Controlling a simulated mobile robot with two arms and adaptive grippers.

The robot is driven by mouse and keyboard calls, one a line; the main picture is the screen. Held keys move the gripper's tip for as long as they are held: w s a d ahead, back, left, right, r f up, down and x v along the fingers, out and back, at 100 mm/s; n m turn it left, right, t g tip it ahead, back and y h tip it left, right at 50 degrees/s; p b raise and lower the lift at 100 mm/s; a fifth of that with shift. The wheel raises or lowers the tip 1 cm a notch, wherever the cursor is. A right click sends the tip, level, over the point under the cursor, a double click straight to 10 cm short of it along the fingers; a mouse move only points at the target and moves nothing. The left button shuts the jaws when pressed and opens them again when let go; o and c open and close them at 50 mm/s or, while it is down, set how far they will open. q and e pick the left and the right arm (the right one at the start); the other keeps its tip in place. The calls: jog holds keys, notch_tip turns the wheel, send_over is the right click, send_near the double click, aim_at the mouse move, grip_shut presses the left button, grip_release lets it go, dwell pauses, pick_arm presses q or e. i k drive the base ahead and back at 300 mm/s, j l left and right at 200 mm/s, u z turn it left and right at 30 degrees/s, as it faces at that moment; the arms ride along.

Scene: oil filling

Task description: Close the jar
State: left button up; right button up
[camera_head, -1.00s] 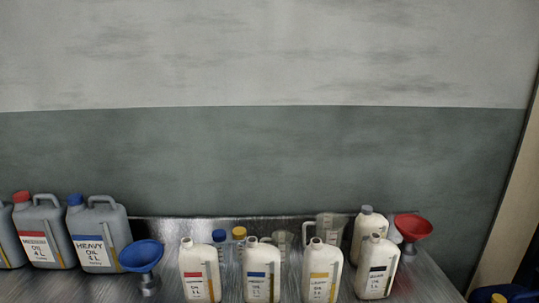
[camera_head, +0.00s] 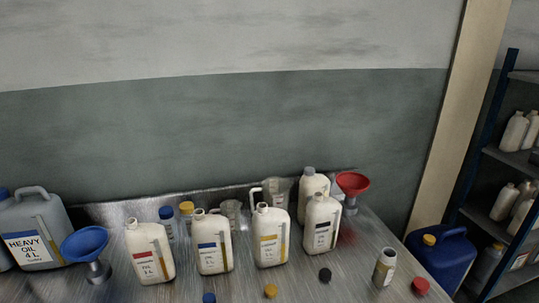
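Several cream oil jugs stand upright in a row on the metal table: one with a red label (camera_head: 150,252), one blue (camera_head: 213,243), one yellow (camera_head: 270,237) and one black (camera_head: 321,224). Their necks look bare, though they are small in the picture. Loose caps lie on the table in front: blue (camera_head: 209,298), yellow (camera_head: 270,291), black (camera_head: 325,275) and red (camera_head: 420,286). A small pale container (camera_head: 385,267) stands upright left of the red cap; its top is too small to read. Neither gripper is in view.
A blue funnel (camera_head: 86,244) and a grey heavy-oil can (camera_head: 33,231) are at left. A red funnel (camera_head: 352,185) and a grey-capped jug (camera_head: 312,183) stand behind the row. Beyond the table are a blue canister (camera_head: 440,259) and a shelf (camera_head: 510,158) with bottles.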

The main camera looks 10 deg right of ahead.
aim_at(385, 267)
jog(key=z, duration=1.25)
